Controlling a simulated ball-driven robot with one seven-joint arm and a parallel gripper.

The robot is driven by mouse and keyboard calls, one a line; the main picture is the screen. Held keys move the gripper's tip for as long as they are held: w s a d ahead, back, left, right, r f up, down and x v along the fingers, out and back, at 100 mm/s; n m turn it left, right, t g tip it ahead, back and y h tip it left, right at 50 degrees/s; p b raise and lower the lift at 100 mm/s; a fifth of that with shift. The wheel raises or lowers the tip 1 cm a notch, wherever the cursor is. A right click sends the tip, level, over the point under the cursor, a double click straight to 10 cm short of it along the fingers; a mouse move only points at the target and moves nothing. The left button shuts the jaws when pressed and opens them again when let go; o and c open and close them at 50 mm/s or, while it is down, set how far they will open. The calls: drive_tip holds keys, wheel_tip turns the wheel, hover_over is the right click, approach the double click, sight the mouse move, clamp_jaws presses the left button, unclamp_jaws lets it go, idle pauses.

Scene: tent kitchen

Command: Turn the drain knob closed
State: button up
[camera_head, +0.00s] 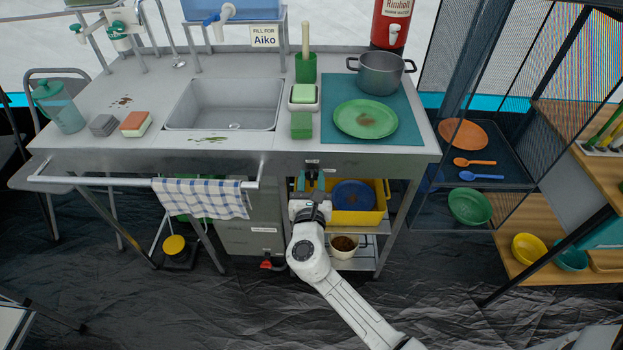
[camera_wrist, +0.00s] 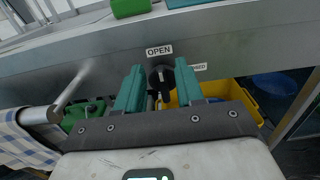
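The drain knob (camera_wrist: 161,76) is a small dark knob on the front face of the steel sink counter. It sits just below an OPEN label (camera_wrist: 159,50), with a second label (camera_wrist: 199,67), partly covered and ending in "SED", to its right. My gripper (camera_wrist: 159,66) has two teal fingers spread apart, one on each side of the knob in the wrist view. Gaps show between fingers and knob, and contact is not visible. In the head view my gripper (camera_head: 311,175) is under the counter's front edge, right of the sink (camera_head: 228,104). The knob's exact turn is hard to tell.
A towel rail with a checked towel (camera_head: 203,198) sticks out left of my gripper. Open dark floor lies to the right.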

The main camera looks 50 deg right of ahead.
drive_tip(key=shift+w+d, duration=0.15)
drive_tip(key=shift+d, duration=0.05)
clamp_jaws()
idle(0.3)
